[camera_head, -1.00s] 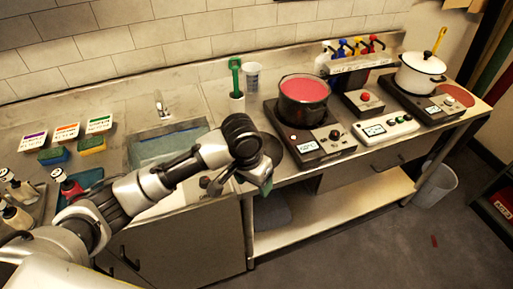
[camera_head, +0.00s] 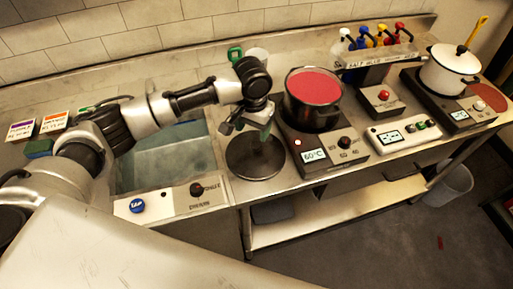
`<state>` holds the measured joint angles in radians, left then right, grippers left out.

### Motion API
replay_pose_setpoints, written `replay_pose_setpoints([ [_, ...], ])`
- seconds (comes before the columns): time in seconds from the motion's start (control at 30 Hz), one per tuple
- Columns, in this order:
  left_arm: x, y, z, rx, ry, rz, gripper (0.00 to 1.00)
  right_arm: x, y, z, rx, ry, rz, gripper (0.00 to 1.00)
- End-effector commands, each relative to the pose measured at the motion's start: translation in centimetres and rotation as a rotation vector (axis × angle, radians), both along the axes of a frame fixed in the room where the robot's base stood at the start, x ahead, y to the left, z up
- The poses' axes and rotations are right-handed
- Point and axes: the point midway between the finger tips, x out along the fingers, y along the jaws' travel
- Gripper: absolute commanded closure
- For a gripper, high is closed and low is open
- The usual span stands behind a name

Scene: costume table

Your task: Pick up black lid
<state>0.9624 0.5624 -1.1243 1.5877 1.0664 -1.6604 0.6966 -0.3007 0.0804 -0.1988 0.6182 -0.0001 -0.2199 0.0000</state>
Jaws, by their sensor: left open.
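The black lid (camera_head: 243,166) is a round dark disc lying flat on the steel counter, left of the black pot (camera_head: 313,115) with red contents. My right gripper is not in view.
The pot stands on a hot plate (camera_head: 327,160) close right of the lid. A sink (camera_head: 165,165) and a control panel with knobs (camera_head: 165,203) lie to the left. A white pot (camera_head: 448,77) stands at the far right.

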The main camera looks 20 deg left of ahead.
Motion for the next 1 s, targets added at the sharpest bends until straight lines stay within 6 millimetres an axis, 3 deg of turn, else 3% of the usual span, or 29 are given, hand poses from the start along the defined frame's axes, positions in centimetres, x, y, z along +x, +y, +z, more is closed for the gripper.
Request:
replay_pose_setpoints([
  [0.17,0.0,-0.1,-1.4,-0.001,-0.001,-0.002,0.36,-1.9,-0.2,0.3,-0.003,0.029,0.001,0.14],
  [0.5,-0.2,-0.8,-5.8,0.001,0.001,-0.001,0.36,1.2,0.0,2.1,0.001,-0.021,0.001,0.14],
  [0.8,-0.2,-0.8,-6.6,0.000,-0.002,-0.002,0.36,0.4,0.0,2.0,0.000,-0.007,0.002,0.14],
  [0.87,-0.2,-0.8,-6.6,0.000,-0.002,-0.002,0.42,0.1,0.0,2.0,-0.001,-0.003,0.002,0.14],
  [1.0,-0.2,-0.8,-6.6,0.000,-0.002,-0.002,0.63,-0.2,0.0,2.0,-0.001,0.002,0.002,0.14],
])
